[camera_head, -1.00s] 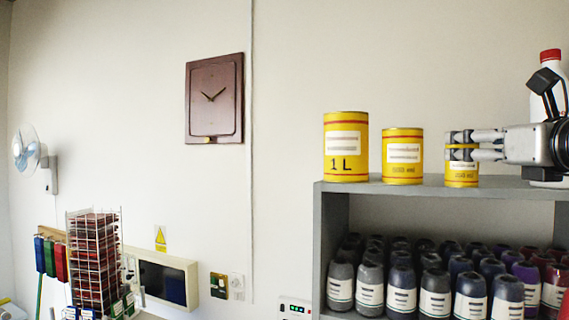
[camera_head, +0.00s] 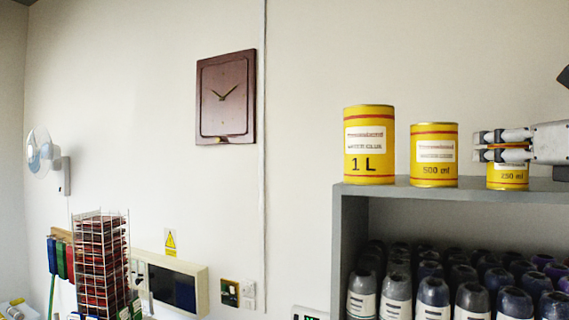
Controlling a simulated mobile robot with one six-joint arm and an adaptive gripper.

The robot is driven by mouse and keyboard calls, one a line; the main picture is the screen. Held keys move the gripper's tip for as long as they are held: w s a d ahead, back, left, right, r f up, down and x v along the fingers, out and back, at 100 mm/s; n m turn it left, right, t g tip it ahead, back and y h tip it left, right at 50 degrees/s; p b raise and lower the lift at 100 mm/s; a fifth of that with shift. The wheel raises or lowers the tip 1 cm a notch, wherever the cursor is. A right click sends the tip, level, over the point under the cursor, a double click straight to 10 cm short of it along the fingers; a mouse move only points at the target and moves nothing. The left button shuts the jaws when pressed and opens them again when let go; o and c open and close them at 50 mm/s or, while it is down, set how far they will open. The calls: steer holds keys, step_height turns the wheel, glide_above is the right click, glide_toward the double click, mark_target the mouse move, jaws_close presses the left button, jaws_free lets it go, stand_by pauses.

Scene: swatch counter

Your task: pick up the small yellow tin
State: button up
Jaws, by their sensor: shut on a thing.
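The small yellow tin (camera_head: 508,178), marked 250 ml, stands on the grey shelf top (camera_head: 460,189) at the right. My gripper (camera_head: 488,145) reaches in from the right and is shut on the tin near its top. The fingers hide much of its upper part. The tin's base looks level with the shelf; I cannot tell whether it touches.
A 500 ml yellow tin (camera_head: 434,156) stands just left of my gripper, with a small gap. A larger 1 L yellow tin (camera_head: 369,146) stands further left near the shelf's end. Several dark bottles (camera_head: 433,292) fill the shelf below. The wall above the tins is clear.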

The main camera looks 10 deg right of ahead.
steer(key=shift+s+r, duration=0.1)
steer(key=shift+c, duration=0.6)
steer(key=shift+w, duration=0.3)
steer(key=c, duration=0.4)
steer(key=shift+s, duration=0.15)
